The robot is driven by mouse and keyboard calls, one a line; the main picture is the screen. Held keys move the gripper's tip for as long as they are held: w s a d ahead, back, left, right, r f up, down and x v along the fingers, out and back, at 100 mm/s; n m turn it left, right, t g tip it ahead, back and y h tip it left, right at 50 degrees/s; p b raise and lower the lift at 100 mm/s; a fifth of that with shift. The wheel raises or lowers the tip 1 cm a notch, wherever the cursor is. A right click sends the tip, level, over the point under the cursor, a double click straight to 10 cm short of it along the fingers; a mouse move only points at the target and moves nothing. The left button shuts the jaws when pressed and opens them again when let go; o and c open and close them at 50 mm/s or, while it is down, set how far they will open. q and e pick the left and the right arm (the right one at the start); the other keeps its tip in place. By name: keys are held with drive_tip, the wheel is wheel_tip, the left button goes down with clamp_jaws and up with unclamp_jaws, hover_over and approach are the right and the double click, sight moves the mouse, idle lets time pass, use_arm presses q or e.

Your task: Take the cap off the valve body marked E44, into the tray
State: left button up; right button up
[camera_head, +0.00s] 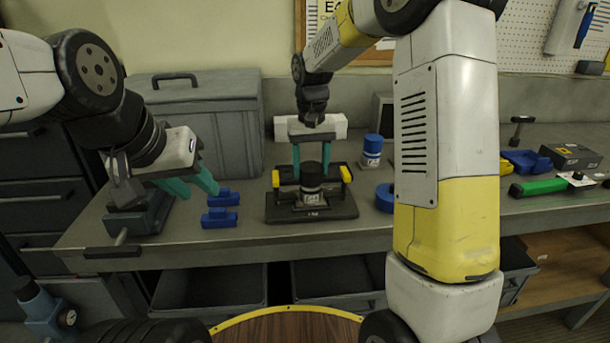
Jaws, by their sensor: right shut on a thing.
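A valve body (312,198) with a pale label stands upright in the dark plate fixture (285,214) at the middle of the bench. The label is too small to read surely. It carries a black cap (312,181). My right gripper (311,172) points down from above, its teal fingers shut on the black cap, one on each side. My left gripper (203,191) is open and empty, left of the fixture, near two blue blocks. Another pale labelled body (371,158) with a blue cap stands behind and right of the fixture. I cannot surely identify the tray.
Yellow clamps (346,173) flank the fixture. A grey lidded box (215,125) stands behind. Blue blocks (221,217) lie to the left, a blue round piece (384,198) to the right. A blue bin (527,161) and green-handled tool (540,186) lie farther right. My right arm hides some bench.

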sight(311, 166)
drive_tip(key=n, duration=0.3)
drive_tip(key=shift+r, duration=2.75)
drive_tip(key=shift+w, duration=0.1)
